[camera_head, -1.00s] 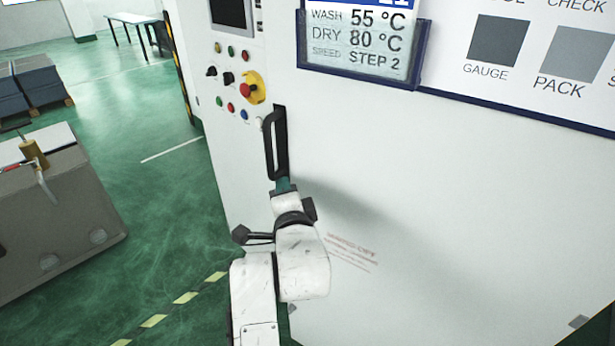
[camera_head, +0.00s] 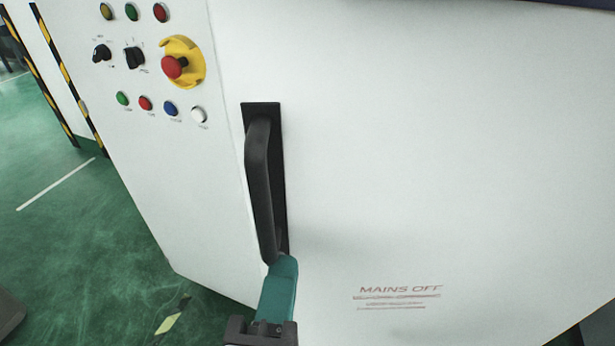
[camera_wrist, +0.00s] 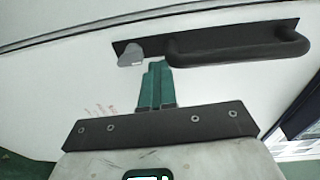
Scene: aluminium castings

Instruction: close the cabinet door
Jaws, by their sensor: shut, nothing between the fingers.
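The cabinet door (camera_head: 430,170) is a large white panel with red "MAINS OFF" lettering low on it. It stands about level with the button panel beside it; I cannot tell whether a small gap remains. A black bar handle (camera_head: 260,190) on a black plate is at the door's left edge. The handle also shows in the wrist view (camera_wrist: 235,45). My gripper (camera_head: 283,262), with teal fingers, is shut and empty at the handle's lower end. In the wrist view my gripper's fingertips (camera_wrist: 157,64) are close to the plate; contact is unclear.
The button panel (camera_head: 150,130) left of the door carries a red emergency stop (camera_head: 174,67) on yellow and several coloured buttons. Green floor (camera_head: 75,225) is open at the left. A dark seam (camera_wrist: 110,23) crosses the top of the wrist view.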

